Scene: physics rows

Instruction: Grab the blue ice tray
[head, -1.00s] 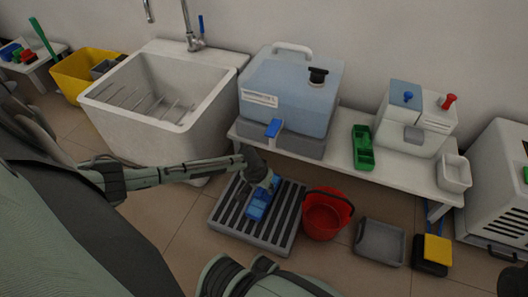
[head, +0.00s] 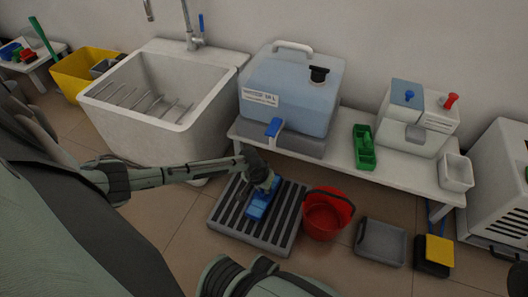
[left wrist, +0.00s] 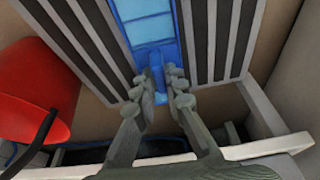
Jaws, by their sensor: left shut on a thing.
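The blue ice tray (head: 261,205) lies on the grey slatted floor grate in front of the bench, left of the red bucket. My left gripper (head: 269,186) is at the tray's far end, coming down from above. In the left wrist view, its two fingers (left wrist: 162,92) are closed on either side of a narrow blue end piece of the tray (left wrist: 142,30). The compartments stretch away beyond the fingers. Whether the tray is clear of the grate cannot be told. My right gripper is not in view.
The slatted grate (head: 225,212) lies beneath the tray. A red bucket (head: 323,222) stands close on its right, with a grey tray (head: 380,241) farther right. The white bench (head: 345,166) stands behind, carrying a water container (head: 290,95) and a green tray (head: 363,148).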

